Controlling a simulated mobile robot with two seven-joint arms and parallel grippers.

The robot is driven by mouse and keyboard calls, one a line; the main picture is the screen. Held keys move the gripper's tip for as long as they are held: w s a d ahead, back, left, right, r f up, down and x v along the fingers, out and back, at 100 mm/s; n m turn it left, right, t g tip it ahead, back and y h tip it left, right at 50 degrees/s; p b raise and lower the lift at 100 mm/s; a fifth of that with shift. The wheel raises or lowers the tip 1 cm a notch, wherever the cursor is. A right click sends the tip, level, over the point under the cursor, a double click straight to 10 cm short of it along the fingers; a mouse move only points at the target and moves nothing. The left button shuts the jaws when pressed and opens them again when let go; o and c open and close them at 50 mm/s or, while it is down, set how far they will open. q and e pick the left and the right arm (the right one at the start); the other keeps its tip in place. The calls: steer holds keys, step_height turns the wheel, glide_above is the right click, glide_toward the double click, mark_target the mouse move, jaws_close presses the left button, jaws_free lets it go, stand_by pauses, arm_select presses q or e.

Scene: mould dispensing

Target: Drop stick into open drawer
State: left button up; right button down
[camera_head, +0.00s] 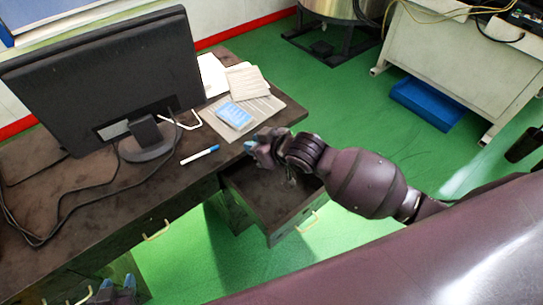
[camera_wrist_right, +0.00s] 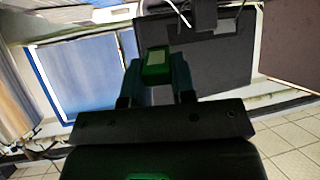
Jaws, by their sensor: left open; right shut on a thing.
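The open drawer (camera_head: 272,228) is pulled out from the desk, and its inside is visible and looks empty. My right gripper (camera_head: 256,147) is over the desk's right edge, at the drawer's upper back end. In the right wrist view it (camera_wrist_right: 158,72) is shut on a small green stick (camera_wrist_right: 156,66) with a pale face. The stick cannot be made out in the head view. My left gripper (camera_head: 117,284) is open and empty at the bottom left, in front of the desk.
A dark monitor (camera_head: 105,75) and its cables stand on the desk (camera_head: 85,205). A blue-and-white packet (camera_head: 234,115) lies on papers (camera_head: 262,104) near the right gripper. A white pen with a blue end (camera_head: 199,155) lies near the front edge.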

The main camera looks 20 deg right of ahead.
steer(key=shift+w+d+f+n+g+h+b, duration=0.15)
steer(key=shift+w+d+f+n+g+b, duration=1.1)
steer(key=shift+f, duration=2.9)
steer(key=shift+w+d+f+n+g+h+b, duration=0.25)
steer(key=shift+d+f+n+g+b, duration=0.35)
steer(key=shift+f+n+g+b, duration=1.85)
steer(key=shift+w+d+f+n+g+h+b, duration=0.15)
steer(key=shift+w+d+f+g+b, duration=0.55)
steer(key=shift+f+b, duration=3.3)
arm_select(q)
step_height(320, 180, down, 11)
steer(key=g+p, duration=0.1)
steer(key=p, duration=0.2)
steer(key=shift+s+d+f+p, duration=0.15)
steer(key=shift+s+d+p, duration=0.05)
steer(key=shift+d+p, duration=0.15)
arm_select(e)
steer(key=f, duration=0.3)
steer(key=shift+w+d+f+t, duration=0.15)
steer(key=shift+d+f+t, duration=0.1)
steer(key=shift+f+t, duration=0.05)
arm_select(q)
steer(key=shift+s+f+b, duration=0.25)
steer(key=shift+f+b, duration=0.1)
steer(key=shift+f, duration=0.2)
steer(key=shift+s+f+b, duration=0.2)
steer(key=shift+f+b, duration=0.1)
steer(key=shift+f, duration=0.25)
arm_select(e)
steer(key=shift+f, duration=1.3)
